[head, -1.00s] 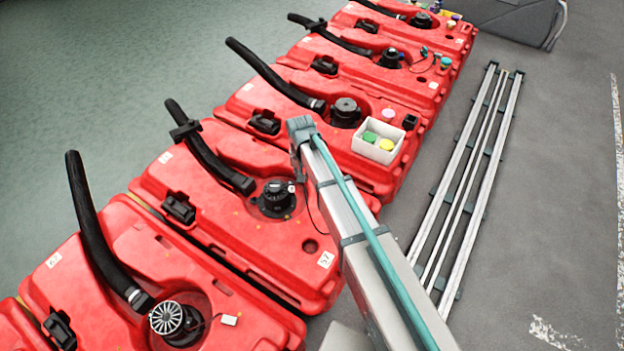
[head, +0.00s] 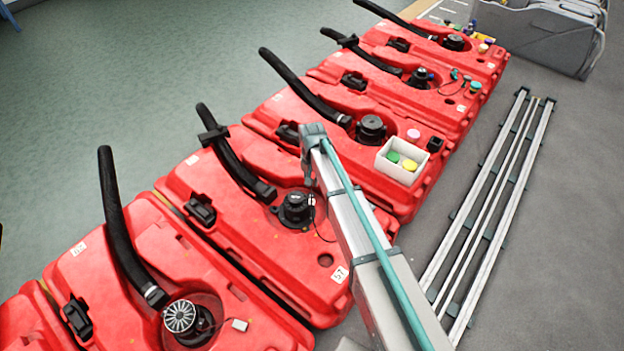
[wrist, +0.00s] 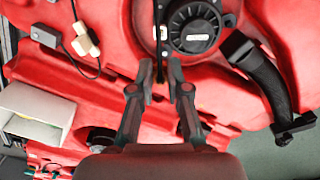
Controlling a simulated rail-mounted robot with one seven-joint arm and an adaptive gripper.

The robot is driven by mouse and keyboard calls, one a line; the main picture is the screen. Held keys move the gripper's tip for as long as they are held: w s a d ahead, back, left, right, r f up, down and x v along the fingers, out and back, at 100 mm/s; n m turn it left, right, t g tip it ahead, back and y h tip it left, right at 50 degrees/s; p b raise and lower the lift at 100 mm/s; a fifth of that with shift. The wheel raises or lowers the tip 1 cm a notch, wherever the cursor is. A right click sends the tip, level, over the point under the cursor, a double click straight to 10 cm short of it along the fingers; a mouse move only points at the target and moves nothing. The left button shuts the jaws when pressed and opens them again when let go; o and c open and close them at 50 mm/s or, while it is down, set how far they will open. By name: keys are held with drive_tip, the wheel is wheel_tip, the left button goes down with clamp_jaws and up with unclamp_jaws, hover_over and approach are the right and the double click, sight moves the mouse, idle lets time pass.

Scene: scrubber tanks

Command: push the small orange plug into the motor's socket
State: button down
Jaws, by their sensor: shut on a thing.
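The motor (head: 295,209) is a round black unit in a recess of the red tank labelled 57. It also shows at the top of the wrist view (wrist: 194,28). My gripper (wrist: 160,68) points down beside the motor, its fingertips close together around a narrow dark thing with a lead. A small pale bit, likely the small orange plug (wrist: 163,32), shows just beyond the fingertips, next to the motor's side. Its orange colour is hardly visible. The socket cannot be made out, so whether the plug touches it cannot be told. My arm hides part of this tank in the head view.
A black hose (wrist: 265,85) joins the tank beside the motor. A cream connector (wrist: 85,40) with a cable and a dark box (wrist: 46,36) lies at upper left in the wrist view. A white bin (head: 402,168) with coloured lids stands on the neighbouring tank. Metal rails (head: 490,210) lie on the floor.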

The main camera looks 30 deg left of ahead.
drive_tip(key=b, duration=0.2)
approach(311, 203)
drive_tip(key=shift+w+f, duration=0.15)
drive_tip(key=shift+f, duration=1.15)
drive_tip(key=shift+w+f, duration=0.1)
drive_tip(key=shift+f, duration=1.15)
drive_tip(key=shift+f, duration=0.85)
drive_tip(key=c, duration=0.6)
unclamp_jaws()
idle(0.4)
drive_tip(key=shift+r+p, duration=2.4)
drive_tip(key=shift+r, duration=1.85)
